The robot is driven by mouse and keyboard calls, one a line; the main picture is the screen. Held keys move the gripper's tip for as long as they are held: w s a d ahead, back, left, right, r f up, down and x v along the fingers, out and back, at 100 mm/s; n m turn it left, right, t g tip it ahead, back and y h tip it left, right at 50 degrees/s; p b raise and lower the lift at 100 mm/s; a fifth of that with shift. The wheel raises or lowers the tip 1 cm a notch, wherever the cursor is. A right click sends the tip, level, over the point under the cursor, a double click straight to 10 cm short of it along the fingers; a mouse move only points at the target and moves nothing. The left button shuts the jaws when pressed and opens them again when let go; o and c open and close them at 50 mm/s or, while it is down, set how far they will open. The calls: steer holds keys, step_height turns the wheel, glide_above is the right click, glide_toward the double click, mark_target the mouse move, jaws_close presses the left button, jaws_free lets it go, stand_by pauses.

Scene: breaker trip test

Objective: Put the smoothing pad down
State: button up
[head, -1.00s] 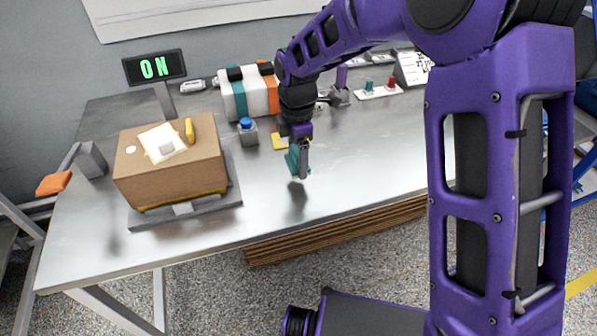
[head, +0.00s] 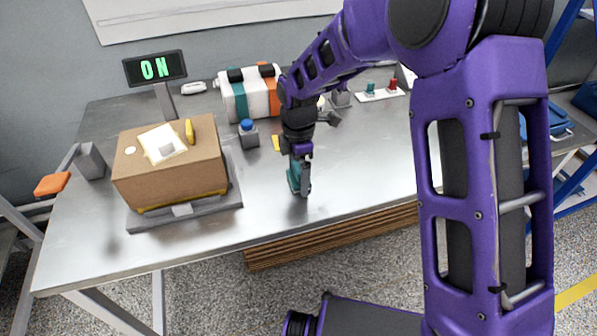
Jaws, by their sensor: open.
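The teal smoothing pad (head: 293,181) is at the metal table's surface, right of the cardboard box and near the table's front edge. It looks upright and is partly hidden by my gripper. My gripper (head: 302,188) points down right at the pad, with its tips close to the tabletop. Its jaws are open, though the gap between the fingers is hard to see from here. Whether a finger still touches the pad cannot be told.
A cardboard box (head: 172,180) with a white label and a yellow item on top sits on a grey platform at the left. The front right tabletop (head: 370,170) is clear.

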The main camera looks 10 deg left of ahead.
mark_target(299, 166)
step_height(299, 166, up, 12)
steer(key=p, duration=0.2)
steer(key=shift+r, duration=0.2)
stand_by(0.4)
